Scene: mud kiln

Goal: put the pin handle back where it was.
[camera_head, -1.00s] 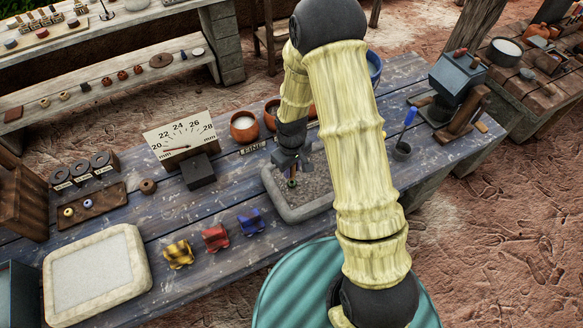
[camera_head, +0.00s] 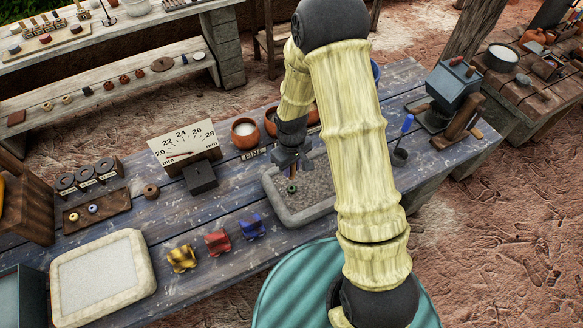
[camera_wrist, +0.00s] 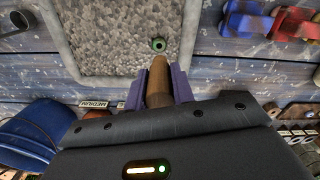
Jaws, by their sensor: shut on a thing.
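My gripper (camera_head: 290,163) hangs over the grey-rimmed tray (camera_head: 287,217) with a speckled grey bed. In the wrist view its two purple fingers (camera_wrist: 158,85) are shut on a brown wooden pin handle (camera_wrist: 158,72), which points away from my wrist. A small green ring (camera_wrist: 158,44) with a dark centre shows just past the handle's tip. It also shows in the head view (camera_head: 292,188), on the tray's bed below my gripper. I cannot tell whether the tip touches the ring.
Yellow, red and blue blocks (camera_head: 218,241) stand left of the tray. A dial gauge (camera_head: 183,140), a black box (camera_head: 199,177) and terracotta bowls (camera_head: 245,133) stand behind. A blue-handled tool (camera_head: 407,125) stands in a cup to the right. A pale framed slab (camera_head: 105,275) lies front left.

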